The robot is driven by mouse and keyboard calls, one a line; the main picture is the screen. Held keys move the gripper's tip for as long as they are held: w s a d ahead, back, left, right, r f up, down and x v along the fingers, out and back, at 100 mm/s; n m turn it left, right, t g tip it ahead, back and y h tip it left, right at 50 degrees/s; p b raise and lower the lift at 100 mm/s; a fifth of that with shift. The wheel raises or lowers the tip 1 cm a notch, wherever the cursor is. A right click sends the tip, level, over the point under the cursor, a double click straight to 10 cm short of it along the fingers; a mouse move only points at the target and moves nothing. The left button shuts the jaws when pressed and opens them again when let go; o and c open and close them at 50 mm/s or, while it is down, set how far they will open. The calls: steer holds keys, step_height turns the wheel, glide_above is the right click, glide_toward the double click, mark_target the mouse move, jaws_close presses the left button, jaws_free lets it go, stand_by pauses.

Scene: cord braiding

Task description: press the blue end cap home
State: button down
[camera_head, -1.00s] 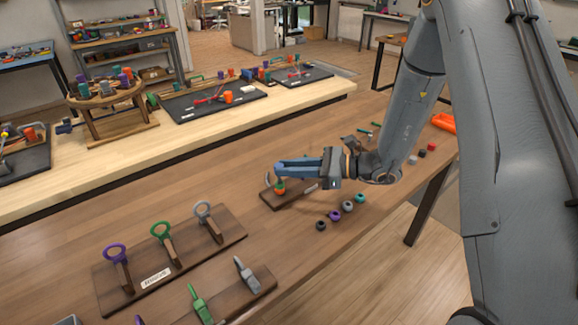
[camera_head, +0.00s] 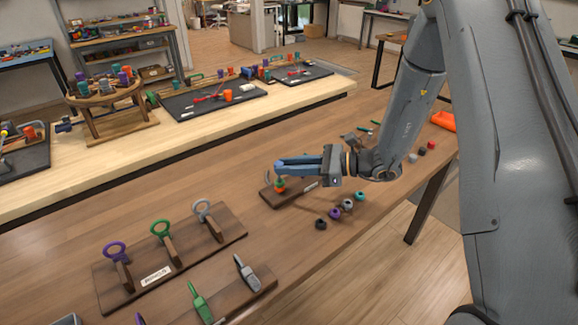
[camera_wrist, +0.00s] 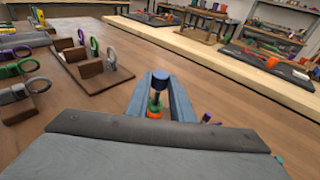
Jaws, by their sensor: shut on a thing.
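The blue end cap (camera_wrist: 160,82) is a dark blue cylinder between my fingertips in the wrist view. My gripper (camera_wrist: 160,92) is shut on it. Below it stand a green part (camera_wrist: 155,101) and an orange part (camera_wrist: 154,112), partly hidden by the fingers. In the head view my gripper (camera_head: 281,165) is above the orange and green parts (camera_head: 280,185) on a small dark wooden base (camera_head: 270,197). I cannot tell whether the cap touches the parts below.
Black, purple, grey and teal small pieces (camera_head: 335,214) lie just in front of the base. A wooden rack with purple, green and grey rings (camera_head: 160,275) stands at the front left, with a second rack (camera_head: 240,293) nearer.

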steer(key=shift+f, duration=0.2)
stand_by(0.4)
steer(key=c, duration=1.2)
jaws_free()
steer(key=shift+o, duration=0.2)
steer(key=shift+p+v, duration=0.65)
steer(key=shift+v, duration=2.35)
